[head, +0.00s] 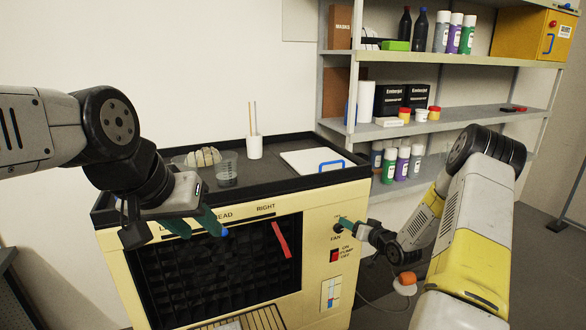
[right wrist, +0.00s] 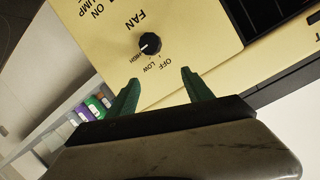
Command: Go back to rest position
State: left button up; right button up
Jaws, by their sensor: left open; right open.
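My left gripper (head: 195,228) has green fingers. It is open and empty in front of the upper edge of the yellow cabinet's black grille. My right gripper (right wrist: 160,90) also has green fingers and is open, with nothing between them. In the right wrist view it points at the black fan knob (right wrist: 150,43), which sits beyond the fingertips. The knob's labels read OFF, LOW and HIGH, and its pointer looks turned toward HIGH. In the head view my right gripper (head: 350,225) is beside the fan knob (head: 337,228) on the cabinet's right panel.
The yellow cabinet (head: 115,270) has a black-rimmed top holding a glass (head: 227,170), a white cup with sticks (head: 255,148) and a white board with a blue handle (head: 305,160). A red switch (head: 334,256) is below the knob. Stocked shelves (head: 460,57) stand behind my right arm.

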jog(key=s+a+r+g+h, duration=0.1)
jog(key=s+r, duration=0.3)
jog(key=r, duration=0.3)
jog(key=s+a+r+n+g+h, duration=0.15)
jog(key=s+r, duration=0.25)
jog(key=r, duration=0.4)
jog(key=s+r+m+g+h, duration=0.1)
jog(key=s+r+g+h, duration=0.1)
jog(key=s+r, duration=0.35)
jog(key=s+a+r+g, duration=0.1)
jog(key=s+a+r, duration=0.1)
jog(key=s, duration=0.6)
jog(key=s+a+r+g+y, duration=0.1)
jog(key=s+a+r, duration=0.2)
jog(key=s, duration=0.6)
jog(key=s+a+r+g+y, duration=0.1)
jog(key=s+a+r, duration=0.1)
jog(key=s, duration=0.6)
jog(key=shift+s+a+r+n, duration=0.35)
jog(key=shift+s+a, duration=0.05)
jog(key=shift+a, duration=0.15)
jog(key=shift+g, duration=0.25)
